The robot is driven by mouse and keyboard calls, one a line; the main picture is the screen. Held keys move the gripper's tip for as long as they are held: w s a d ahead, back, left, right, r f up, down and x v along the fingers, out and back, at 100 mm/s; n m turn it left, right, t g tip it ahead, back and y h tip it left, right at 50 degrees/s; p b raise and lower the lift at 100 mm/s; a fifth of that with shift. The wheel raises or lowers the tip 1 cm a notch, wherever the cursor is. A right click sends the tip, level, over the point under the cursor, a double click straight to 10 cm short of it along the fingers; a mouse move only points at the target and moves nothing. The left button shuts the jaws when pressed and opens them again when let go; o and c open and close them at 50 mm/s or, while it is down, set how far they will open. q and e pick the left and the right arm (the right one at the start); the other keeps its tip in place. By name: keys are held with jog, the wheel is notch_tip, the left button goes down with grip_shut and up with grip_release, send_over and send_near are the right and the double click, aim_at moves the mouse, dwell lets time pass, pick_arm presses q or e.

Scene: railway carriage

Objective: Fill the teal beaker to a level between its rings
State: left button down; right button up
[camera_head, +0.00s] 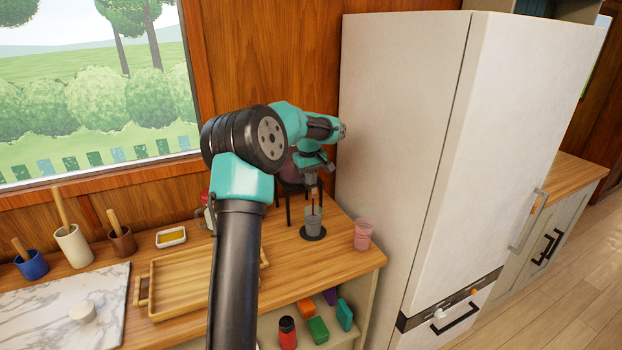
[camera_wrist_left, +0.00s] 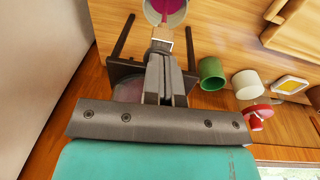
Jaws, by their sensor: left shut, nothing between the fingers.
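The beaker (camera_head: 312,224), greyish teal in the head view, stands upright on a black round coaster (camera_head: 313,236) near the counter's right end. In the left wrist view the beaker (camera_wrist_left: 150,14) is cut by the top edge, with magenta liquid inside; its rings and level cannot be read. A dark red streak (camera_head: 313,197) shows above it. Behind is a dark-legged dispenser stand (camera_wrist_left: 122,40), mostly hidden by my arm. My left gripper (camera_wrist_left: 162,58) is shut and empty, tips at a small metal piece (camera_wrist_left: 162,45) beside the beaker; contact is unclear. My right gripper is not in view.
A pink cup (camera_head: 362,236) stands right of the beaker, close to the tall white fridge (camera_head: 400,130). A wooden tray (camera_head: 180,286) lies left of my arm. A green cup (camera_wrist_left: 211,73) and a white cup (camera_wrist_left: 245,83) stand near the stand. Coloured items fill the shelf below.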

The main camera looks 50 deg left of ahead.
pick_arm(q)
jog(key=shift+s+f, duration=0.1)
jog(key=shift+f, duration=0.3)
notch_tip(320, 180, up, 15)
jog(key=shift+s, duration=0.4)
jog(key=shift+d+f, duration=0.1)
